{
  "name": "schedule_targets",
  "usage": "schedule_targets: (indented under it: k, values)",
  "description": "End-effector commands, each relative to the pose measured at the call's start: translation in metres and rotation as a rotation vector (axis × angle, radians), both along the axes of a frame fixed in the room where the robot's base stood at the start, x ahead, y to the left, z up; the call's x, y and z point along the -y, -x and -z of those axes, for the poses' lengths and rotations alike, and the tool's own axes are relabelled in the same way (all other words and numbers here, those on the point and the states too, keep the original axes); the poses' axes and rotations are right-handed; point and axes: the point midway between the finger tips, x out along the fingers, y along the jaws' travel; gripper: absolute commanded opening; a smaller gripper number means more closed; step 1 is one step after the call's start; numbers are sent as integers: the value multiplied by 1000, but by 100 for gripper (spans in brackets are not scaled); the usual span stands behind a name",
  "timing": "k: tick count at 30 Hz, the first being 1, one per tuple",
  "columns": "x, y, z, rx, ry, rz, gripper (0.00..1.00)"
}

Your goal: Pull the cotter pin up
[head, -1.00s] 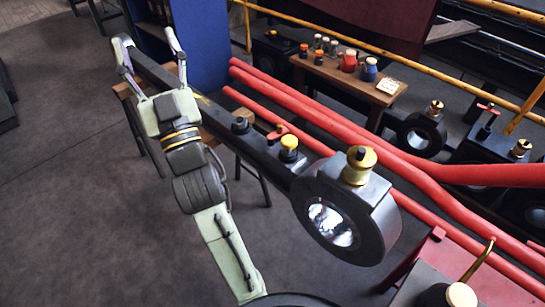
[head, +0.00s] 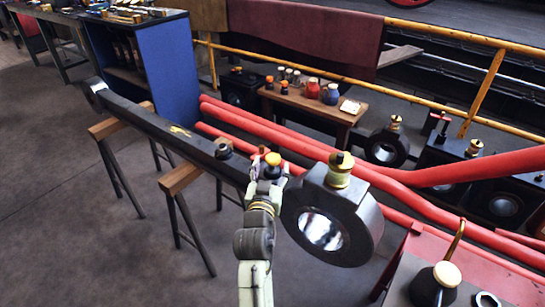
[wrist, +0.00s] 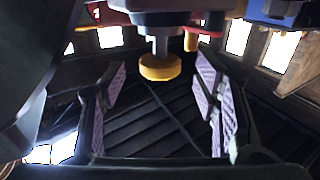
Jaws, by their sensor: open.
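A long black rod (head: 150,118) lies across trestles and ends in a big round eye (head: 322,232) with a brass cup (head: 340,172) on top. A yellow-topped fitting (head: 272,158) stands on the rod near the eye. My gripper (head: 270,174) is open and empty beside this fitting, partly covering the rod. In the wrist view a yellow disc (wrist: 160,67) on a grey stem is between and beyond the spread finger pads, not touching them. A red-handled piece (wrist: 203,33) is to its right. I cannot tell for sure which part is the cotter pin.
Red pipes (head: 300,142) run behind the rod. A wooden stand (head: 328,107) with small jars is further back. A red bench (head: 470,275) with an oil can (head: 436,284) is at the lower right. The floor (head: 70,220) at left is clear.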

Motion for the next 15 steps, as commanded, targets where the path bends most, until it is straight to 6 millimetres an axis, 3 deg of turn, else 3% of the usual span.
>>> schedule_targets:
  k: [6,15]
  values:
    - [5,-32,-2,1,1,0,56]
    - [7,-42,0,0,0,0,56]
